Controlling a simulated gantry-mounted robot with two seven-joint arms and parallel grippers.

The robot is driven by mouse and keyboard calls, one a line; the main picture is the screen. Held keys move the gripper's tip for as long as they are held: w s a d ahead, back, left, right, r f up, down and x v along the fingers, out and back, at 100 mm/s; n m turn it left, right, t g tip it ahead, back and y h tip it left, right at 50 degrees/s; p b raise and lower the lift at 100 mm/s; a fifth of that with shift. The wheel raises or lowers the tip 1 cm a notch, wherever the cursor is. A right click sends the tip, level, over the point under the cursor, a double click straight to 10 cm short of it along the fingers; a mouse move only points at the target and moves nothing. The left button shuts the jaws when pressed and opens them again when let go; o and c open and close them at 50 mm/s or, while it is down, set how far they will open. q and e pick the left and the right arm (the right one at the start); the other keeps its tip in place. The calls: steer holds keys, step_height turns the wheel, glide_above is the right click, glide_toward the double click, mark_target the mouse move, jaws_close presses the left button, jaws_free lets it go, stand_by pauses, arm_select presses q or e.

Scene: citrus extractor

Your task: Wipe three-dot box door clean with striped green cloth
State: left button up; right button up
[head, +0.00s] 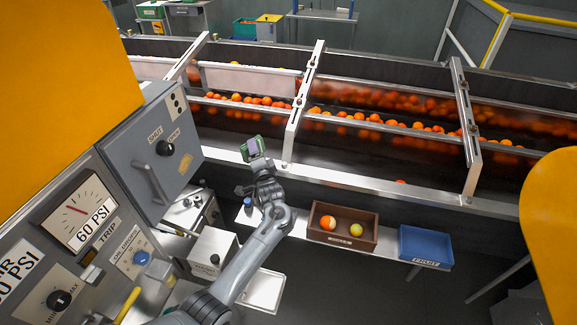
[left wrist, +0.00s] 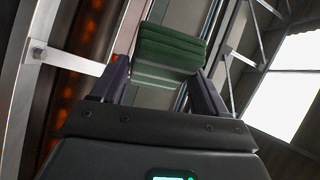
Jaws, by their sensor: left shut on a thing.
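The grey box with three black dots on a label (head: 176,103) stands at the left in the head view. Its door (head: 133,148) appears closed, with a black SHUT/OPEN knob (head: 165,148), a bar handle (head: 152,182) and a yellow patch (head: 187,163). My left gripper (head: 256,159) is shut on the green cloth (head: 250,146), raised to the right of the box and apart from it. In the left wrist view the green cloth (left wrist: 172,48) shows dark ribbed bands between the fingers (left wrist: 163,82). My right gripper is not in view.
A gauge panel (head: 80,212) stands left of my arm. Behind the gripper runs a conveyor with oranges (head: 360,118) and metal rails. A brown box (head: 342,244) with two fruits and a blue tray (head: 425,246) sit on a shelf at right. Open air separates cloth and door.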

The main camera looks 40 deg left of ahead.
arm_select(q)
steer(key=s+a+n+g+y, duration=0.1)
steer(key=s+a+g, duration=0.1)
steer(key=s+a+n+g+y+b, duration=0.1)
steer(key=s+a+n+g, duration=0.1)
steer(key=s, duration=0.1)
steer(key=s+a+f+n+g+y, duration=0.1)
steer(key=s+a+g+y, duration=0.1)
steer(key=s+g, duration=0.1)
steer(key=shift+s+a+b, duration=0.1)
steer(key=shift+a+b, duration=0.15)
steer(key=shift+b, duration=0.1)
steer(key=shift+n+g, duration=0.3)
steer(key=shift+n, duration=0.1)
steer(key=s+a, duration=0.1)
steer(key=a, duration=0.1)
steer(key=s+a, duration=0.2)
steer(key=a, duration=0.1)
steer(key=shift+a, duration=0.35)
steer(key=shift+s+a+r, duration=0.1)
steer(key=shift+a, duration=0.25)
steer(key=shift+s+a, duration=0.25)
steer(key=shift+a, duration=0.4)
steer(key=shift+c, duration=0.2)
steer(key=shift+p, duration=0.3)
